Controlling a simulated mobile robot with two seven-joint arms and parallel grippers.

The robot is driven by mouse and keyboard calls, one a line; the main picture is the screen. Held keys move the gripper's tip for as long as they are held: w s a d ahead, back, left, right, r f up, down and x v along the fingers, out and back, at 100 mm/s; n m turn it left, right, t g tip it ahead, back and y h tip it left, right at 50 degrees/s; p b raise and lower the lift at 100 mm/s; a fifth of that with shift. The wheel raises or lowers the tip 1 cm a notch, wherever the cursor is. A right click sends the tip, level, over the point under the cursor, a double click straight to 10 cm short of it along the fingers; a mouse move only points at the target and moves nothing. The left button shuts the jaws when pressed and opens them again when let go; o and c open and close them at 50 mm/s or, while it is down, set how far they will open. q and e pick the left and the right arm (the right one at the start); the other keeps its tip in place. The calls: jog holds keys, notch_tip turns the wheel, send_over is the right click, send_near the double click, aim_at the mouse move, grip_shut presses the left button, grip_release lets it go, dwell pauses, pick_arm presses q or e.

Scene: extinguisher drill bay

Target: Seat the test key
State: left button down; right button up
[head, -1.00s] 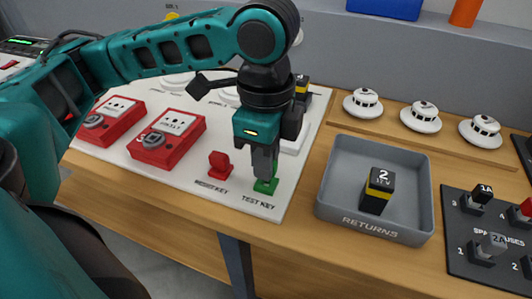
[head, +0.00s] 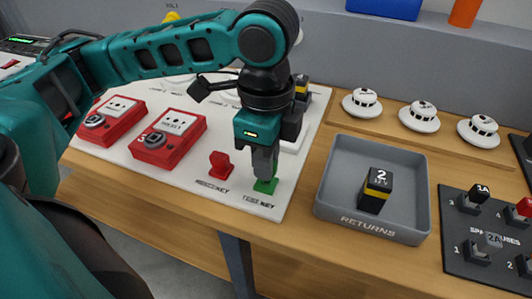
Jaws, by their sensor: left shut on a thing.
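The green test key (head: 265,186) is at the front right of the white panel (head: 283,205), above the printed words TEST KEY. My left gripper (head: 264,170) points down over it with its fingers shut on it. The key's lower part shows below the fingertips, at or very near its place on the panel. I cannot tell whether it is fully seated. The upper part of the key is hidden by the fingers. A red key (head: 220,165) stands upright just left of it, above its own label. My right gripper is not in view.
Two red call boxes (head: 168,140) sit on the panel's left. A grey RETURNS tray (head: 330,185) holds a black and yellow block (head: 376,190) marked 2. White detectors (head: 421,117) line the back right. A dark fuse board (head: 455,245) lies far right. Bare wood lies between panel and tray.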

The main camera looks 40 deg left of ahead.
pick_arm(q)
jog(key=shift+f, duration=0.75)
dwell(0.9)
jog(key=c, duration=0.7)
grip_release()
